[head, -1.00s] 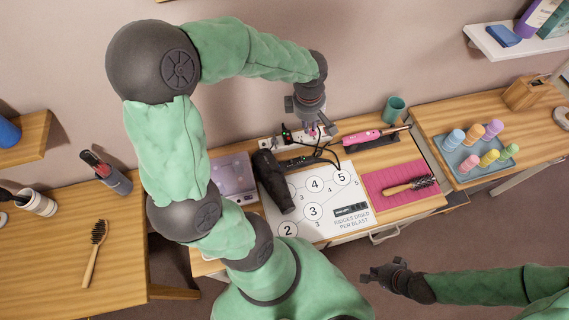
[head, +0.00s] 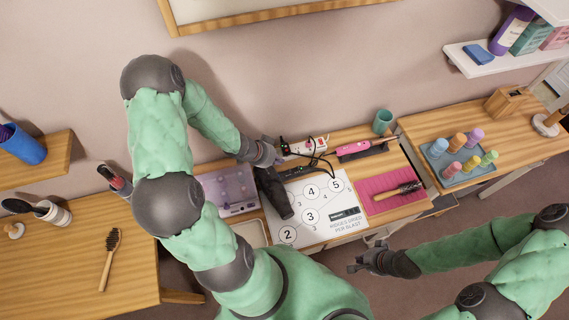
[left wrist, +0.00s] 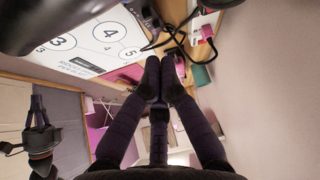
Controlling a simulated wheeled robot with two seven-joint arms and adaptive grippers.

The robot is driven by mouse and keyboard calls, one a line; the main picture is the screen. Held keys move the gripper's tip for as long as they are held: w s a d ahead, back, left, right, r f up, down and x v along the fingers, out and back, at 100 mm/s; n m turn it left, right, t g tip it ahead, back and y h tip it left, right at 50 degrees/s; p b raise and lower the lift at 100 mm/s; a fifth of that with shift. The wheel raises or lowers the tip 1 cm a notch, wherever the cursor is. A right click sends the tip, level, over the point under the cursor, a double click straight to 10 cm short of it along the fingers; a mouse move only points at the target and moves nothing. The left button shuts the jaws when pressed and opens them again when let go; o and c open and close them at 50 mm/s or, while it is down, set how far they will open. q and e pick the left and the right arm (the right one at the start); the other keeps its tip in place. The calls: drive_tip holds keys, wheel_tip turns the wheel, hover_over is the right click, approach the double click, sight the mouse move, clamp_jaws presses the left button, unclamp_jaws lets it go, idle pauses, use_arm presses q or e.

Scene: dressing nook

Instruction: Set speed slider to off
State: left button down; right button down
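The black hair dryer (head: 276,193) lies on the white numbered mat (head: 325,222). In the left wrist view the dryer (left wrist: 45,18) fills the top left corner, cut off by the frame. I cannot make out a speed slider on it. My left gripper (head: 276,155) is just above the dryer's far end, beside the power strip and cables. In the left wrist view its fingertips (left wrist: 160,64) are together with nothing between them. My right gripper (head: 358,264) hangs in front of the desk, away from the dryer; its finger opening is unclear.
Black cables (head: 318,162) and a white power strip (head: 304,147) lie right of the left gripper. A pink styling iron (head: 354,147), a pink mat (head: 375,199) with a brush, and a clear purple-tinted case (head: 230,188) stand around the dryer.

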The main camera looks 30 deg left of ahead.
sight(286, 172)
use_arm(q)
drive_tip(key=b+x, duration=0.3)
drive_tip(key=x, duration=0.5)
drive_tip(key=shift+d+f+b, duration=0.25)
drive_tip(key=shift+b, duration=0.05)
drive_tip(key=shift+w+d+f, duration=0.25)
drive_tip(key=shift+w+f, duration=0.2)
drive_tip(key=shift+f, duration=0.1)
drive_tip(key=shift+s+a+r+p, duration=0.15)
drive_tip(key=shift+s+a+p, duration=0.15)
drive_tip(key=shift+s, duration=0.3)
drive_tip(key=shift+s+a+r+p, duration=0.2)
drive_tip(key=shift+s+a, duration=0.2)
drive_tip(key=shift+s, duration=0.2)
drive_tip(key=shift+f, duration=0.15)
